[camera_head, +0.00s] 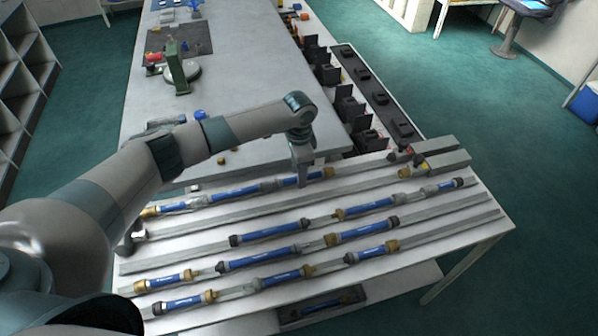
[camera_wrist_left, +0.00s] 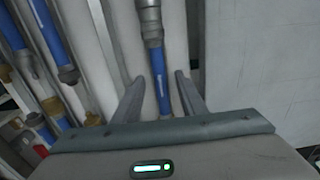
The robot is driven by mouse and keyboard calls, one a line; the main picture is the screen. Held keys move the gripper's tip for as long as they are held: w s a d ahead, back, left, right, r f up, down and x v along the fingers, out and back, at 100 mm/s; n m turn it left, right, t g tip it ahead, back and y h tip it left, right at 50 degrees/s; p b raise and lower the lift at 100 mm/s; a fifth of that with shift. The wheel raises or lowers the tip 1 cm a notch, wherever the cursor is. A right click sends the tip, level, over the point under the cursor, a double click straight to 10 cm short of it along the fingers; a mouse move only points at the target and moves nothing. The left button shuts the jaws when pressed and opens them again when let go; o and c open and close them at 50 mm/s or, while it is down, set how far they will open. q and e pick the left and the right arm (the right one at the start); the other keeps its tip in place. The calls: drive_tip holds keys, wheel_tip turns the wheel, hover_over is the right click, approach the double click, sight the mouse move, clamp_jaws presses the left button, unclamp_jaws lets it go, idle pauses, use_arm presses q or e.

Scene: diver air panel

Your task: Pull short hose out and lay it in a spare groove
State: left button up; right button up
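A white rack table (camera_head: 430,228) carries several blue hoses with grey and brass end fittings, lying in rows between grey rails. My left gripper (camera_head: 303,180) points down at the far row, over a short blue hose (camera_head: 288,183). In the left wrist view, the fingers of my left gripper (camera_wrist_left: 159,85) are apart, one on each side of a blue hose (camera_wrist_left: 158,75) with a grey fitting. Gaps show between hose and fingers. In the head view the gripper partly hides this hose. I cannot tell which hose the task means. My right gripper is not in view.
Other blue hoses (camera_head: 262,232) lie in the nearer rows. Some groove stretches at the right (camera_head: 440,222) are bare. A grey workbench (camera_head: 245,80) stands behind the rack, with black boxes (camera_head: 350,108) along its right side. A lower shelf holds a dark tray (camera_head: 300,312).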

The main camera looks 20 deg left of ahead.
sight(310, 174)
use_arm(q)
drive_tip(key=shift+f, duration=0.4)
clamp_jaws()
drive_tip(key=shift+w+d, duration=0.5)
drive_tip(key=shift+d, duration=0.2)
drive_tip(key=shift+w+d, duration=0.5)
drive_tip(key=shift+d, duration=0.2)
drive_tip(key=shift+r, duration=0.2)
idle(0.3)
drive_tip(key=shift+r+p, duration=2.7)
drive_tip(key=shift+r, duration=0.15)
